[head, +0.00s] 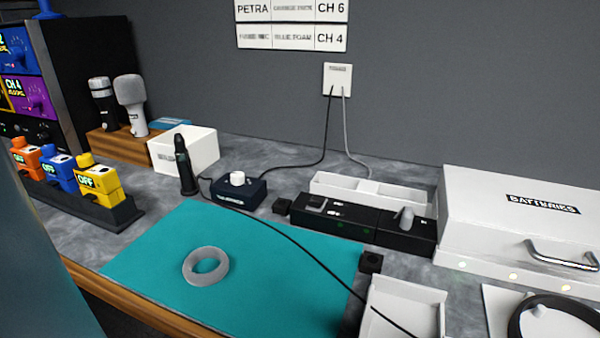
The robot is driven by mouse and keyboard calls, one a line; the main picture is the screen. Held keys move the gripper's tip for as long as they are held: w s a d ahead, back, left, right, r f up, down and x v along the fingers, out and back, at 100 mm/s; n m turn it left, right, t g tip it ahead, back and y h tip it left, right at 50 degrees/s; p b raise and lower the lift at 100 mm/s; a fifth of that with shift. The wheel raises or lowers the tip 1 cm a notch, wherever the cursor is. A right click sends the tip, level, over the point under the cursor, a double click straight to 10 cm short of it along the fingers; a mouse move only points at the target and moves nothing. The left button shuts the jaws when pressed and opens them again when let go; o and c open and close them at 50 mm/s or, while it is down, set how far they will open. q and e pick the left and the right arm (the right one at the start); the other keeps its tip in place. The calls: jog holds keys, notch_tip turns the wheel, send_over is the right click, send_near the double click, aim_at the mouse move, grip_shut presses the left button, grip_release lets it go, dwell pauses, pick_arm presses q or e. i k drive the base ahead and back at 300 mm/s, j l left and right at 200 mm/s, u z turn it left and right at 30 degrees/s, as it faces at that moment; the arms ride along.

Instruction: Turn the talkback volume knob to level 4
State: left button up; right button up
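A small dark blue box (242,194) stands on the counter behind the teal mat. A round white knob (237,178) sits on its top. The box looks like the talkback unit, but the label on its front is too small to read. The knob's pointer and any level marks cannot be made out. Neither of my grippers shows in the head view, and nothing touches the knob.
A black upright object (185,168) stands just left of the box, near a white box (197,149). A cable crosses the teal mat (290,285), where a grey ring (206,267) lies. A black panel (365,222) and a batteries case (515,215) stand right.

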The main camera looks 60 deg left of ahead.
aim_at(238, 178)
jog(key=u, duration=2.05)
